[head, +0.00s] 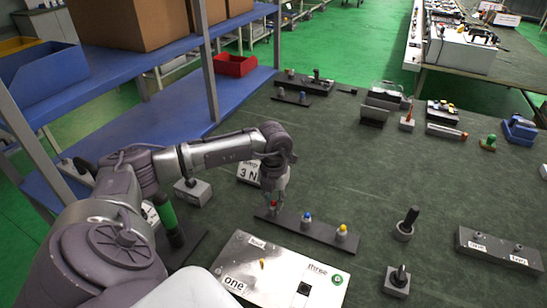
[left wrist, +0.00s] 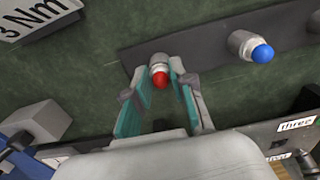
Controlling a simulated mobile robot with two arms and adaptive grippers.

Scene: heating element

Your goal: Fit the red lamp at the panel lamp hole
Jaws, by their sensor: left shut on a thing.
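The red lamp (head: 274,204) is at the left end of a dark strip (head: 322,238), which also bears a blue lamp (head: 306,217) and a yellow lamp (head: 342,230). My left gripper (head: 273,198) reaches down over the red lamp and is shut on it. In the left wrist view the red lamp (left wrist: 160,78) sits between the two fingers (left wrist: 158,82), still at the strip. The silver panel (head: 285,262), labelled "four", "three" and "one", lies just in front of the strip. I cannot tell which opening is the lamp hole. My right gripper is not in view.
A block marked "3 Nm" (head: 249,172) stands close behind my left gripper. A grey block with a knob (head: 192,191) is at the left. Dark upright parts (head: 405,224) and a labelled block (head: 498,250) stand at the right. The middle of the table is clear.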

